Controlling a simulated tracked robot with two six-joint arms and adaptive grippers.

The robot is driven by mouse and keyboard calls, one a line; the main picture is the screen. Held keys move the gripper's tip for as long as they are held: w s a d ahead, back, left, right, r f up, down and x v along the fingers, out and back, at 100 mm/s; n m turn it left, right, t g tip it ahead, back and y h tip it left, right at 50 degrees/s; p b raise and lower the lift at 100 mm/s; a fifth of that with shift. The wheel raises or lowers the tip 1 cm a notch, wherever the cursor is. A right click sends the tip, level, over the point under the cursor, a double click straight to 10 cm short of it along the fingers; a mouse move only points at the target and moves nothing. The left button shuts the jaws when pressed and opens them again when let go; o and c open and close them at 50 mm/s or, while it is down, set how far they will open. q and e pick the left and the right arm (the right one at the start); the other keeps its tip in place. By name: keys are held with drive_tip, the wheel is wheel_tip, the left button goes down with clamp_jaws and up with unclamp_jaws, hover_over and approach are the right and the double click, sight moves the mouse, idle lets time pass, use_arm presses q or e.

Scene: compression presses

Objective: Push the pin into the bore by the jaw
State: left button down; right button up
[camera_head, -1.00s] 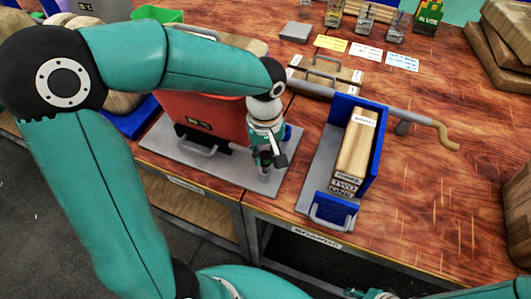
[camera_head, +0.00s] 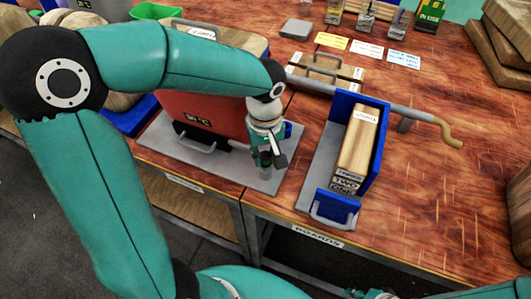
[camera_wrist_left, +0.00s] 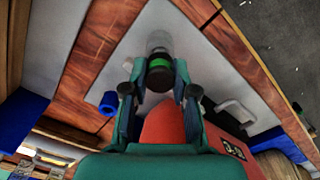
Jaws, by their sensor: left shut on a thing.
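My left gripper (camera_head: 266,158) points down over the front right part of a grey base plate (camera_head: 262,180). It is shut on a dark pin with a green band, the pin (camera_wrist_left: 158,72) showing between the fingertips in the left wrist view. A grey round part (camera_wrist_left: 158,42) lies right at the pin's end; whether the pin is inside a bore there I cannot tell. A red block (camera_head: 215,125) with a small display stands on the plate beside the gripper. A blue round part (camera_wrist_left: 108,103) is close by. My right gripper (camera_head: 370,293) is cut off at the bottom edge.
Right of the plate, a blue-jawed press (camera_head: 338,205) holds a stack of labelled boards (camera_head: 357,150), with a crank handle (camera_head: 445,133) reaching right. Paper cards (camera_head: 366,50) and small jars lie behind. The right side of the table is mostly clear.

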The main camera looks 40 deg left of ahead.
sight(265, 155)
use_arm(q)
drive_tip(key=shift+f+b, duration=0.4)
drive_tip(key=shift+f, duration=0.1)
drive_tip(key=c, duration=0.8)
unclamp_jaws()
drive_tip(key=shift+c, duration=0.2)
wheel_tip(265, 155, up, 12)
